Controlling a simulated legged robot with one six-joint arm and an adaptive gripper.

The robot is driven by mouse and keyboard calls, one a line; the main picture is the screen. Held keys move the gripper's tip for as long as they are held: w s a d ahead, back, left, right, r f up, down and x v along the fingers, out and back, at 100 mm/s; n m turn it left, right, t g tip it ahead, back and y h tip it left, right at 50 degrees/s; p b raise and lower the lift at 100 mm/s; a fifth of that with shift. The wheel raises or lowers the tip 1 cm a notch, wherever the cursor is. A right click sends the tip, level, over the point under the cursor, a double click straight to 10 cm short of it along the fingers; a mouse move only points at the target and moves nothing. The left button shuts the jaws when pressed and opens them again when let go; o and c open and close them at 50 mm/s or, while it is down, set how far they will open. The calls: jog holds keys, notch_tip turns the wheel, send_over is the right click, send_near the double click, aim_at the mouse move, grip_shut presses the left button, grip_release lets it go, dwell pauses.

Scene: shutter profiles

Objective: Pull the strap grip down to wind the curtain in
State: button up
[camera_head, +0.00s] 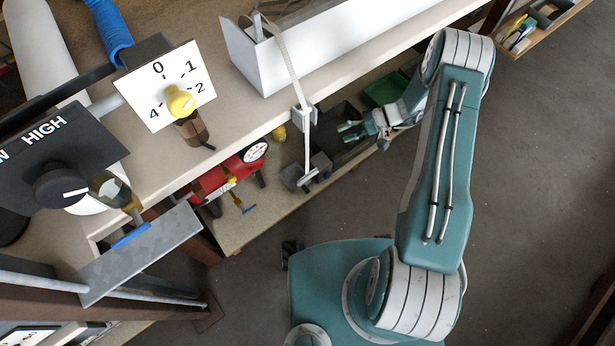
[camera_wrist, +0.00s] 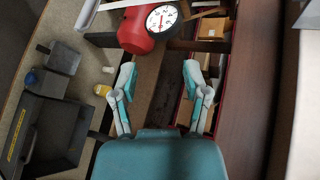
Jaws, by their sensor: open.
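A pale strap (camera_head: 287,62) hangs from a long white housing (camera_head: 335,40) on the bench in the head view. It runs down past a small white guide (camera_head: 304,117) at the bench edge. At its lower end is a small pale crosswise grip (camera_head: 308,179), in front of a grey block. My gripper (camera_head: 347,132) is to the right of the strap, fingers apart and pointing left towards it, not touching it. In the wrist view my gripper (camera_wrist: 159,72) is open with nothing between its fingertips. A pale strip (camera_wrist: 87,13) at the upper left may be the strap; I cannot tell.
A red gauge unit (camera_head: 235,170) stands on the lower shelf; it also shows in the wrist view (camera_wrist: 137,32). A grey block (camera_wrist: 63,58) and a dark bin (camera_wrist: 38,135) lie left. A green tray (camera_head: 384,90) is behind my gripper. Open floor (camera_head: 530,180) lies right.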

notch_tip(320, 180, down, 10)
jog(key=s+m+t+y, duration=0.1)
jog(key=s+t+y, duration=0.1)
jog(key=m+t+y, duration=0.1)
jog(key=m+t, duration=0.1)
send_near(307, 178)
jog(key=x, duration=0.6)
jog(key=f+x, duration=0.1)
jog(key=x, duration=0.3)
jog(key=shift+w, duration=0.25)
grip_shut()
